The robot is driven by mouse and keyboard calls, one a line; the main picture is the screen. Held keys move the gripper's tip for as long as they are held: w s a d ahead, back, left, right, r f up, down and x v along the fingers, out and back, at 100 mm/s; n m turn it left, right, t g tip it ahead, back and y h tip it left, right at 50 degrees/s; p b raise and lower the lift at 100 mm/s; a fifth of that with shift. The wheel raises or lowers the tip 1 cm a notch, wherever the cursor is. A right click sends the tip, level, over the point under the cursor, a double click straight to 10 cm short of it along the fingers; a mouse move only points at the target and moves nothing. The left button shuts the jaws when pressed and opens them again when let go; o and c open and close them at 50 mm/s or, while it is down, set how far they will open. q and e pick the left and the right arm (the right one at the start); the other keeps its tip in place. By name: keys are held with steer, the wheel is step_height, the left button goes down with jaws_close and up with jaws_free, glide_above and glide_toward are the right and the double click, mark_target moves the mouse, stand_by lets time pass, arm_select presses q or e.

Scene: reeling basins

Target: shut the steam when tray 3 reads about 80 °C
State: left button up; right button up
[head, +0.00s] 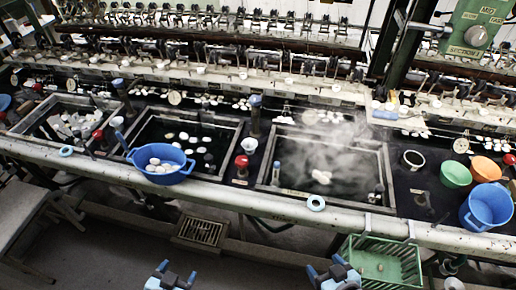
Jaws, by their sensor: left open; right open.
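Three dark water basins sit in the bench: a left basin (40,128), a middle basin (226,132) and a right basin (262,180). Steam rises from the right basin, with a few white cocoons (321,177) in its water. A red-topped knob (242,161) and a blue-topped knob (255,101) stand between the middle and right basins. Round pale dials (175,97) sit behind the basins, too small to read. My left gripper (176,273) and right gripper (326,268) are open and empty, low in front of the bench, touching nothing visible.
A blue colander (176,176) of cocoons sits on the middle basin's front edge. A blue tub (482,212), green bowl (455,174) and orange bowl (485,168) stand at right. A green crate (402,250) is beside my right gripper. The front rail (250,203) spans the bench.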

arm_select(q)
steer(key=w+d+f+m+y+b, duration=0.2)
steer(key=w+d+f+m+b, duration=0.15)
steer(key=w+m, duration=0.45)
steer(key=m+t+h+b, duration=0.2)
steer(key=m+t+b, duration=0.35)
steer(key=m, duration=1.85)
glide_toward(241, 165)
steer(key=shift+s+f+t+p, duration=0.7)
steer(key=shift+t+p, duration=0.05)
steer(key=shift+p, duration=0.1)
steer(key=shift+w, duration=0.25)
steer(key=w, duration=0.4)
steer(key=w+d, duration=0.1)
steer(key=w, duration=0.3)
steer(key=w+d, duration=0.1)
steer(key=w, duration=0.4)
